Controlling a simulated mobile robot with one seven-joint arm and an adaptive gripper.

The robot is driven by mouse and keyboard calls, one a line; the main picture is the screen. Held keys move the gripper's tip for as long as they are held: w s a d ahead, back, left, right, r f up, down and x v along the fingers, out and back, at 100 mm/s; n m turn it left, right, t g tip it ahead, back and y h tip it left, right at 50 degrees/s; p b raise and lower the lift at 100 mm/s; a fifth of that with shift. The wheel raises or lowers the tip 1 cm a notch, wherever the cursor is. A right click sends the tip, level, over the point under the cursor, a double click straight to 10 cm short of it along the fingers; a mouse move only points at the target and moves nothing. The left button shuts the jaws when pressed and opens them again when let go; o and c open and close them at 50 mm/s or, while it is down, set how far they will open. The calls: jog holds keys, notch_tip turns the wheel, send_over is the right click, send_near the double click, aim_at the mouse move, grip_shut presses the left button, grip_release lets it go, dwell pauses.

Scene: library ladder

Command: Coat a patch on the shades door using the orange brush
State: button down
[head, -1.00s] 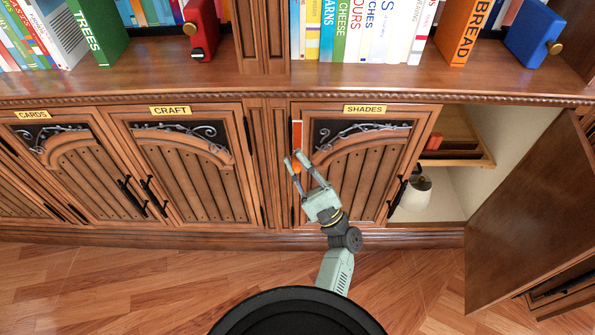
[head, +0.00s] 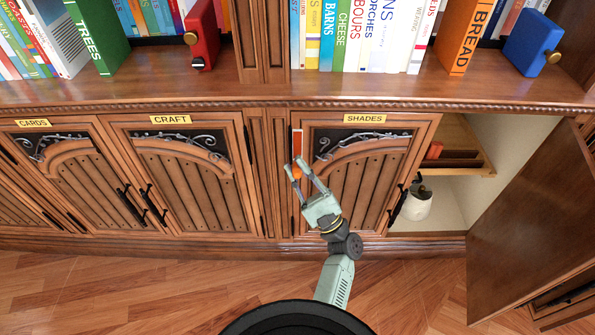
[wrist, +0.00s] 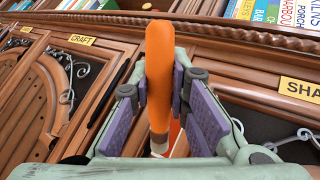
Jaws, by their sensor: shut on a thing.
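The shades door (head: 352,180) is closed, under its yellow SHADES label (head: 365,118). My gripper (head: 293,164) is in front of that stile, just below the visible patch. It is shut on the orange brush (wrist: 160,75), which stands upright between the purple pads (wrist: 157,105). The brush's lower end has a pale band. Its tip is hidden, so I cannot tell whether it touches the door.
An open door (head: 530,215) stands out at the right, beside a cabinet holding a white jar (head: 417,203) and a wooden tray (head: 465,163). The craft door (head: 185,175) is closed at left. A ledge (head: 200,92) with books runs above.

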jog(key=shift+w, duration=0.5)
jog(key=shift+r, duration=0.1)
jog(key=shift+r+p, duration=2.65)
jog(key=shift+r, duration=1.55)
jog(key=shift+f, duration=0.1)
jog(key=shift+b, duration=0.3)
notch_tip(320, 180, down, 4)
jog(key=b, duration=0.4)
jog(key=shift+f, duration=0.2)
notch_tip(320, 180, down, 4)
jog(key=b, duration=0.4)
jog(key=shift+f, duration=0.1)
jog(key=shift+s, duration=0.1)
